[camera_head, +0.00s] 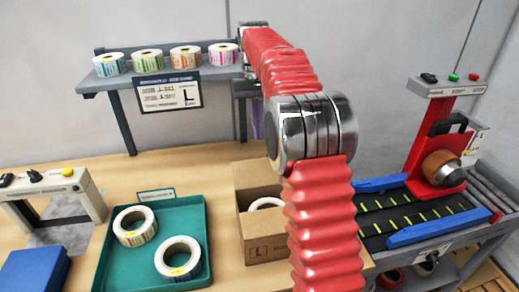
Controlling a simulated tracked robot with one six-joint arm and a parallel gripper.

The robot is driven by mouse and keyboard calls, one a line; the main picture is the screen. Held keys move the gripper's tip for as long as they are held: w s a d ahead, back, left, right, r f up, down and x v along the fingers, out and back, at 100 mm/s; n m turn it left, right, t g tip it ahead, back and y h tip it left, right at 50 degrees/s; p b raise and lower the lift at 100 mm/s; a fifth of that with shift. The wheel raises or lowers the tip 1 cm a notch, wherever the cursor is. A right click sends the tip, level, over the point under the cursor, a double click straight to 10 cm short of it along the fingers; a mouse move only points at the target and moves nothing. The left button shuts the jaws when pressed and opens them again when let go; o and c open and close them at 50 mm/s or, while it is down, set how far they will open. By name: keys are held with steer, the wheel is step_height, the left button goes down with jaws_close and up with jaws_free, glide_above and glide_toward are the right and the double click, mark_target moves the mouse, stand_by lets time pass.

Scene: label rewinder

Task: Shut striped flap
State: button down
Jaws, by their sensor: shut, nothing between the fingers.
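I cannot make out a striped flap in the head view; it may be hidden behind my arm. The striped thing I see is the dark conveyor belt (408,216) with yellow marks, lying between blue side rails at the right. My red ribbed arm rises in front of it and bends back toward the right end of the shelf. A red machine head (438,135) with an orange-brown roller (441,167) and a dark handle stands over the belt.
An open cardboard box (260,190) holds a white roll, partly behind my arm. A green tray (195,222) holds two label rolls. A shelf (165,78) with several rolls stands at the back. A grey frame (92,190) and blue block (33,274) stand left.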

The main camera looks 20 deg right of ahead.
mark_target(262, 172)
steer(key=x, duration=0.6)
steer(key=shift+f, duration=0.2)
steer(key=shift+s+a+r+t, duration=0.15)
steer(key=shift+s+r+t, duration=0.1)
steer(key=shift+s+t, duration=0.2)
stand_by(0.7)
